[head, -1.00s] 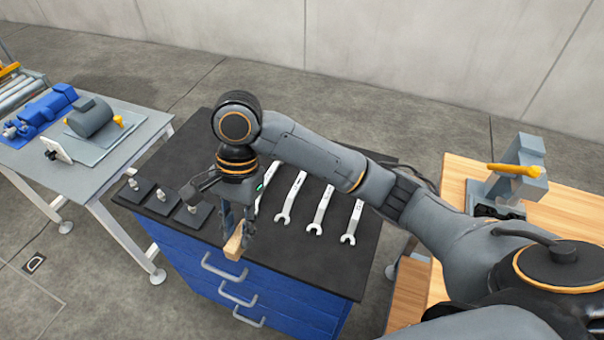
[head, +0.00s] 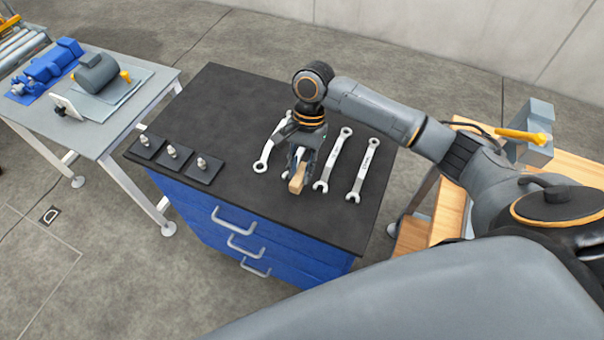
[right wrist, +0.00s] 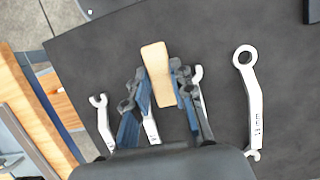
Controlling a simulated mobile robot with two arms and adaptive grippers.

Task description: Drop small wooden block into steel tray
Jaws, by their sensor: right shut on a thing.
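The small wooden block (head: 297,180) is light tan and held between the fingers of my right gripper (head: 299,165), over the black top of the blue drawer cabinet. In the right wrist view the block (right wrist: 157,72) stands out between the two fingers of the gripper (right wrist: 160,95), which is shut on it. The block appears to be above the cabinet top, among the wrenches; the exact height is hard to tell. I cannot pick out a steel tray in either view. My left gripper is not in view.
Several silver wrenches (head: 334,160) lie on the cabinet top (head: 225,110). Three black bases with small metal fittings (head: 173,152) stand at its left. A grey table (head: 150,85) with a motor is at the left, a wooden bench (head: 448,215) at the right. The cabinet's back left is clear.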

